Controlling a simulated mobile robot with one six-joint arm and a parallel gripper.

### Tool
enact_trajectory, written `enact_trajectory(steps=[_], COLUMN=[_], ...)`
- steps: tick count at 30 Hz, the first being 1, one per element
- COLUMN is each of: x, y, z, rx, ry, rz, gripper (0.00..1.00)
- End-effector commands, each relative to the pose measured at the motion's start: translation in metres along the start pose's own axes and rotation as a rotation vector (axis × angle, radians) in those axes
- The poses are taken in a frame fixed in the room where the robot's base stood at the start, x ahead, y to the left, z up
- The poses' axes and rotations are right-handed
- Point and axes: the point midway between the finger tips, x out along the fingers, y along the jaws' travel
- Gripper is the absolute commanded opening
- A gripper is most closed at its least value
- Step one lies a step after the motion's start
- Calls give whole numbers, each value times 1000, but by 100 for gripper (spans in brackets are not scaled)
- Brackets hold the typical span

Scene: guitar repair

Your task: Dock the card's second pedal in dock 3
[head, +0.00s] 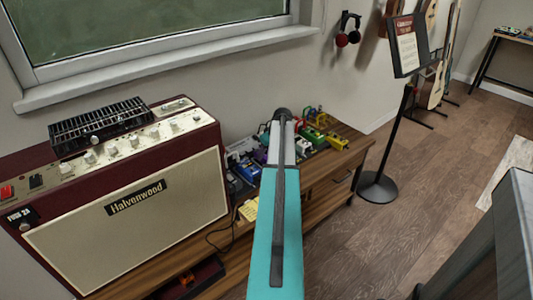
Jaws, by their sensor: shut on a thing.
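The card (407,52) is on a black music stand (408,95) at the upper right; its lines are too small to read. Several small coloured pedals stand close together on the wooden bench, among them a green pedal (312,135), a yellow pedal (338,143) and blue ones (248,170). Which is the card's second pedal, I cannot tell. I cannot make out dock 3 or any dock numbers. My teal arm reaches over the bench and hides part of the pedal group. My gripper and anything in it cannot be made out.
A maroon Halvenwood amplifier (165,200) with a black grilled unit (97,125) on top stands left of the pedals. The wooden bench (350,150) ends at the right. Open floor (400,210) lies beyond, around the music stand's base.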

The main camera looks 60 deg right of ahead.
Motion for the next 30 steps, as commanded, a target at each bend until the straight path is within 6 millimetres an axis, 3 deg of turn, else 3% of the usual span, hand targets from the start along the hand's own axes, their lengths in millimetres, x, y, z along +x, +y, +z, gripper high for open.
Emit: enact_trajectory(steps=[30], x=[6], y=[1], z=[3], rx=[1], ry=[1], rz=[1], gripper=[16])
